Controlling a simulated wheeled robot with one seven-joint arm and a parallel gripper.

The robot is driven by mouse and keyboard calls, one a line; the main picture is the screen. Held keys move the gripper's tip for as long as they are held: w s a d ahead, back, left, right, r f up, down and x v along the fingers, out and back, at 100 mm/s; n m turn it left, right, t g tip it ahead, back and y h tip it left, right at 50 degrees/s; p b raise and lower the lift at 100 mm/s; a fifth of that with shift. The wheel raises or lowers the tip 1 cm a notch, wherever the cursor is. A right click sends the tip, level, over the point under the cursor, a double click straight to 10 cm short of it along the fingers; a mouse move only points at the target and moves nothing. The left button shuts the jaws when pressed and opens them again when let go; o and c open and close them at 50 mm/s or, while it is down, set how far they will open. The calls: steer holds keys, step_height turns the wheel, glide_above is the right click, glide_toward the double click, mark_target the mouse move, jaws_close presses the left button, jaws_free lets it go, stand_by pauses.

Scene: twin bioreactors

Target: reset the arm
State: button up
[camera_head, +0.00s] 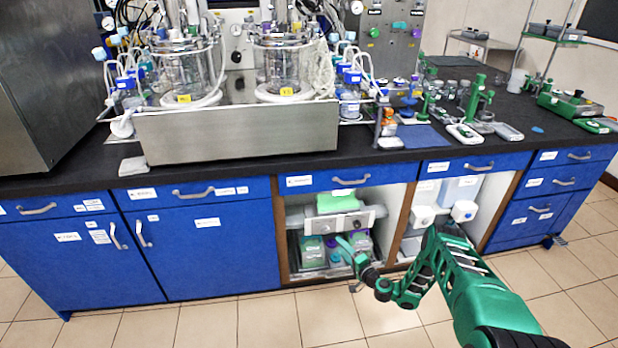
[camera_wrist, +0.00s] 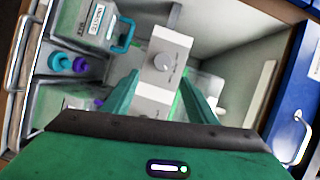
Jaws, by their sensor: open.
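My green arm reaches from the lower right of the head view toward the open cabinet bay under the bench. My gripper (camera_head: 347,246) is at the front of that bay, close to the items inside. In the wrist view my gripper (camera_wrist: 160,92) has its two green fingers spread apart. A grey-white box with a round knob (camera_wrist: 165,62) shows between and beyond the fingers. I cannot tell whether the fingers touch it. In the head view a grey panel with knobs (camera_head: 318,221) sits in the bay above the gripper.
Green-labelled containers (camera_head: 312,250) stand in a tray in the bay, beside my gripper. Blue drawers (camera_head: 350,180) and the black bench top (camera_head: 385,156) are above. The tiled floor (camera_head: 270,322) in front is clear.

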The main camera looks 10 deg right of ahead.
steer(key=w+r+n+g+y, duration=0.1)
steer(key=w+r+n+g, duration=0.2)
steer(key=r, duration=0.5)
steer(key=w+r+n+g+y, duration=0.1)
steer(key=w+r+n+g, duration=0.15)
steer(key=r+n, duration=0.45)
steer(key=s+d+r+g+h, duration=0.1)
steer(key=s+d+r+g, duration=0.2)
steer(key=r, duration=0.4)
steer(key=s+d+r+g+h, duration=0.1)
steer(key=s+d+r+h, duration=0.1)
steer(key=s+r, duration=0.5)
steer(key=s+d+r+g+h, duration=0.1)
steer(key=s+d+r+g, duration=0.15)
steer(key=r, duration=0.55)
steer(key=s+d+r+m+g+h, duration=0.1)
steer(key=s+d+r+h, duration=0.15)
steer(key=s+r, duration=0.65)
steer(key=s+d+r+g+h, duration=0.1)
steer(key=s+d+r, duration=0.35)
steer(key=s, duration=0.95)
steer(key=s+a+r+m+g, duration=0.1)
steer(key=s+r, duration=0.1)
steer(key=s, duration=1)
steer(key=s+a+r+m+g, duration=0.1)
steer(key=s+r+m, duration=0.1)
steer(key=s, duration=0.9)
steer(key=shift+s+a+r+m+h, duration=0.15)
steer(key=shift+s+a+m+h, duration=0.05)
steer(key=shift+s+m+h, duration=0.15)
